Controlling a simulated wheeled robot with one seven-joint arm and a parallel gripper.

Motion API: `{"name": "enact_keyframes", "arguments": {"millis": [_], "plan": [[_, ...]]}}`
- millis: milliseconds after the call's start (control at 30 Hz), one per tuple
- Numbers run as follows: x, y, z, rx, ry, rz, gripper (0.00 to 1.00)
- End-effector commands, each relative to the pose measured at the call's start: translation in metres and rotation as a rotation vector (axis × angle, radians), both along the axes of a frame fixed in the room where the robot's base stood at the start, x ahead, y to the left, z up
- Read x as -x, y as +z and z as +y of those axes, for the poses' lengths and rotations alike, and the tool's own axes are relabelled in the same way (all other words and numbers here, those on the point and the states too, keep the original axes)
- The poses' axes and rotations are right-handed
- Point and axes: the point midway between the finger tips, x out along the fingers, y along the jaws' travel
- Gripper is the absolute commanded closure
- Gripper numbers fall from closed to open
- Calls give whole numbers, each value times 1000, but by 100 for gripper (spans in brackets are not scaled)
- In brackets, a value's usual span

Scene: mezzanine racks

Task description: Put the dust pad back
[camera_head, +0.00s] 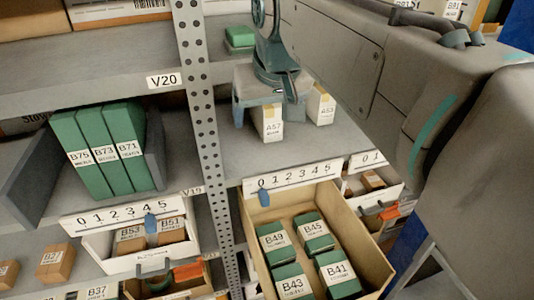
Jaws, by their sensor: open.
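My gripper (270,100) is open at the upper middle, pointing down over the grey shelf. A small white-and-tan box labelled A57 (268,126) stands on the shelf below it, in line with the gap between the fingers. The gripper hides the top of this box, and I cannot tell whether the fingers touch it. A similar box, A53 (321,108), stands just to the right. I cannot make out which thing is the dust pad; no readable label names one.
Green boxes (103,150) stand between grey dividers at left. Below my gripper, an open bin (251,240) holds several green-topped boxes. A white bin (99,246) holds B53 and B51. A perforated upright (200,110) splits the bays. Shelf beside the upright is bare.

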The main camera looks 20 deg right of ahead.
Motion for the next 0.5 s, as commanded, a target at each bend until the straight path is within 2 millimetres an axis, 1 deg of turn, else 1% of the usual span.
{"name": "enact_keyframes", "arguments": {"millis": [33,167,200,300,400,500], "plan": [[13,-18,0,0,0,10,21],[42,-64,-1,-2,0,27,21],[51,-78,-1,-2,0,32,21],[72,-111,-1,-4,1,45,21],[88,-136,-1,-5,0,54,21],[99,-153,-2,-5,0,60,21]]}}
